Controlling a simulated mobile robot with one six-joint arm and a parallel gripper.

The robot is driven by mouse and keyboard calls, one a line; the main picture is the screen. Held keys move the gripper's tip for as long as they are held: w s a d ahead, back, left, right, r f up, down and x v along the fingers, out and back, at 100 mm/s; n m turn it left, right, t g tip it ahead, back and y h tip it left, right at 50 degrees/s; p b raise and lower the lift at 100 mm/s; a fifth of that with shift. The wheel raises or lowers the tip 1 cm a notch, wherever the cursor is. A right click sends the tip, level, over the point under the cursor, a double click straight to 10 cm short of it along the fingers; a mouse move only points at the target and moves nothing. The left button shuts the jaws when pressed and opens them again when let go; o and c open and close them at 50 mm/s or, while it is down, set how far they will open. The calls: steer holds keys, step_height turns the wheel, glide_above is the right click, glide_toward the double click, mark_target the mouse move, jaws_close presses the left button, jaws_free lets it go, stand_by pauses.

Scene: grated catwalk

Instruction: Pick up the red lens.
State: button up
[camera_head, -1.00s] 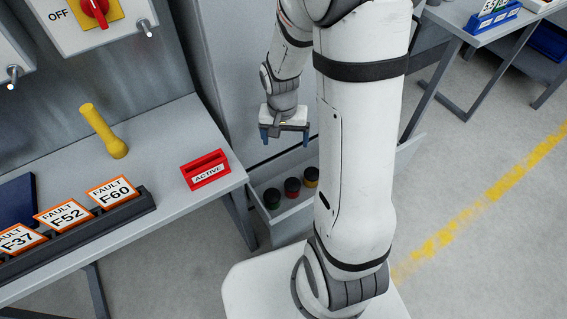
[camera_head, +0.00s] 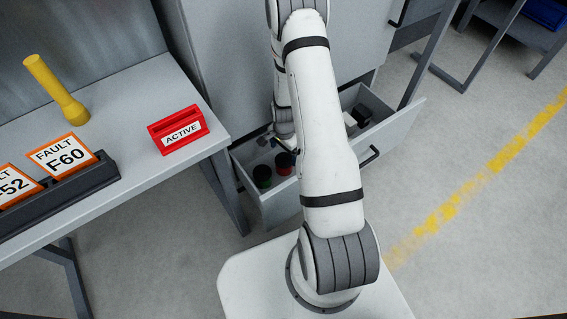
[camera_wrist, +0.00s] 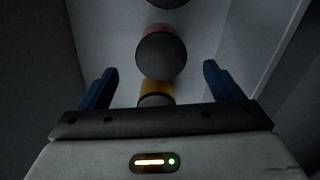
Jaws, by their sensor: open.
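The red lens (camera_head: 284,163), a short dark-capped cylinder with a red band, stands in the open drawer. In the wrist view the red lens (camera_wrist: 162,54) shows between my two blue fingers, beyond their tips. My gripper (camera_wrist: 161,82) is open and empty, above the drawer. In the head view my arm partly covers the gripper and the lens. The amber lens (camera_wrist: 156,92) is beside the red one, closer to my gripper's body in the wrist picture. The green lens (camera_head: 262,177) stands on the other side of the red one.
The drawer (camera_head: 392,136) has raised walls around the lenses and black items (camera_head: 360,116) at its right. A bench on the left holds a red ACTIVE holder (camera_head: 180,130), a yellow flashlight (camera_head: 58,90) and a rack of fault cards (camera_head: 75,180).

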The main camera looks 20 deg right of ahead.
mark_target(284, 160)
step_height(284, 160, down, 8)
steer(key=b, duration=0.3)
steer(key=shift+w+d, duration=0.1)
steer(key=c, duration=1)
steer(key=shift+c, duration=0.2)
steer(key=shift+r, duration=0.1)
